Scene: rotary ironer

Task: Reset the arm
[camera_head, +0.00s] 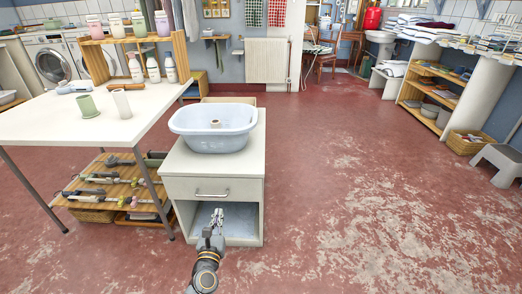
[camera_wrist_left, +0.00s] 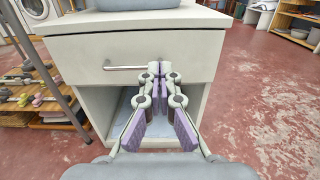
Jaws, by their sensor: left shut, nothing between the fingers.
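My left gripper (camera_head: 217,213) reaches up from the bottom of the head view, in front of the white cabinet (camera_head: 246,190). In the left wrist view the left gripper (camera_wrist_left: 158,70) has its fingertips together with nothing between them. It is in front of the cabinet's open lower compartment, just below and right of the drawer handle (camera_wrist_left: 125,68) in that view. I cannot tell whether it touches the cabinet. My right gripper is in neither view.
A white table (camera_head: 60,115) with cups and bottles stands to the left. Open red floor (camera_head: 350,200) lies to the right. A grey step stool (camera_head: 498,162) is at the far right.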

